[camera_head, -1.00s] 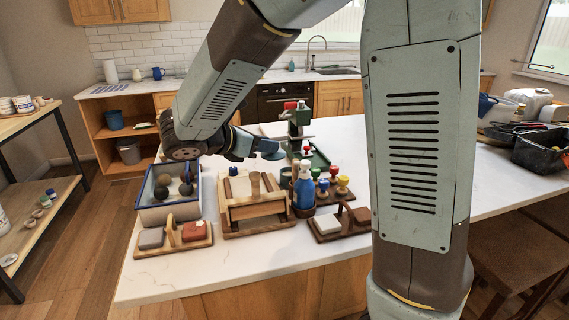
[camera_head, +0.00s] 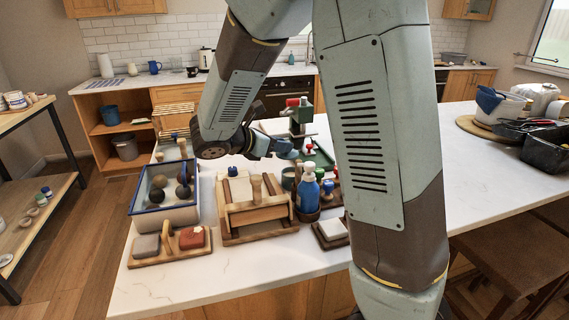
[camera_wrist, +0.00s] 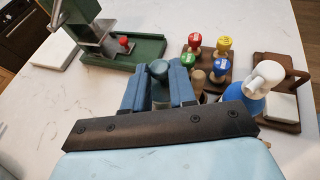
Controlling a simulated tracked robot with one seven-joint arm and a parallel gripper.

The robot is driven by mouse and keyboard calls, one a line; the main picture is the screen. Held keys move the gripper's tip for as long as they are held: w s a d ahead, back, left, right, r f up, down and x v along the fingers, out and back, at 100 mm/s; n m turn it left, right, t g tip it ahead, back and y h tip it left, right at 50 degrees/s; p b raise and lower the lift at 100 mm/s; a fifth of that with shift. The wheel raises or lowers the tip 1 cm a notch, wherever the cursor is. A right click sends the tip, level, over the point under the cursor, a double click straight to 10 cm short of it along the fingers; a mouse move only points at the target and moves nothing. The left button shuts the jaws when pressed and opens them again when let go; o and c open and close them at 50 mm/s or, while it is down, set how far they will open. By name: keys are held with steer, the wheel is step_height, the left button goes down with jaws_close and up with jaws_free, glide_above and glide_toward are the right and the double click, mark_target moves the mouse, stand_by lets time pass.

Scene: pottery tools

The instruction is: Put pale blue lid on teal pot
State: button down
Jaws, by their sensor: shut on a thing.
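My gripper (camera_head: 281,147) is shut on the pale blue lid (camera_head: 290,154), holding it above the worktop near the green press. In the wrist view my gripper's fingers (camera_wrist: 159,84) close around a blue knob (camera_wrist: 158,69) that looks like the lid's; the lid's disc is mostly hidden there. A dark grey-teal pot (camera_head: 288,178), which seems to be the teal pot, stands behind the wooden frame and left of the blue bottle, nearer the camera than the lid. I cannot clearly see its opening. The lid is apart from it.
A blue-and-white spray bottle (camera_head: 308,187) stands close to the pot. The green press (camera_wrist: 125,48) is behind the lid. Stamps with coloured knobs (camera_wrist: 210,55) stand on a wooden rack. A wooden frame (camera_head: 256,215) and a blue-rimmed tray (camera_head: 165,216) occupy the left.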

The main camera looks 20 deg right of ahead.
steer(key=f, duration=0.1)
steer(key=w+d+f, duration=0.1)
steer(key=f, duration=0.1)
steer(key=w+d+f, duration=0.1)
steer(key=shift+w+d+f, duration=0.15)
steer(key=shift+w+d, duration=0.05)
steer(key=shift+w, duration=0.05)
steer(key=shift+f, duration=1.55)
steer(key=c, duration=0.9)
jaws_free()
steer(key=v, duration=1.2)
